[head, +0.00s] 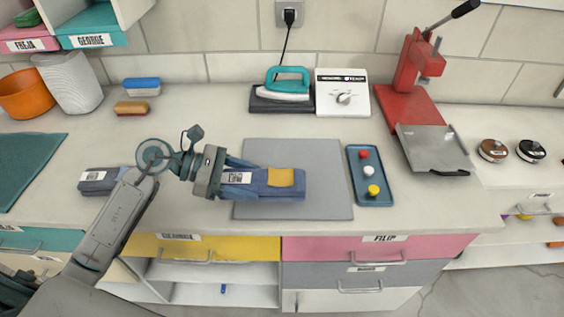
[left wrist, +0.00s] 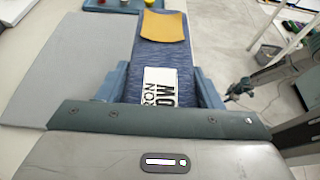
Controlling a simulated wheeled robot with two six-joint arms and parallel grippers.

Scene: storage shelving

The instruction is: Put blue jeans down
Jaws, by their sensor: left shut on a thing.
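The folded blue jeans (head: 258,192) have a yellow patch and a white label. My left gripper (head: 237,178) is shut on their left end, with one finger along each side. The jeans lie flat over the front part of the grey mat (head: 300,153); I cannot tell whether they touch it. In the left wrist view the jeans (left wrist: 165,60) reach away from the fingers, and the label sits between the fingertips. A dark jointed part at the right of that view looks like my right arm; its jaws are too small to read.
A blue tray (head: 371,195) with red, white and yellow knobs stands right of the mat. Behind are a teal iron (head: 287,84), a white control box (head: 342,97) and a red press (head: 405,90). A dark folded bundle (head: 97,186) lies left. Drawers sit below the counter's front edge.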

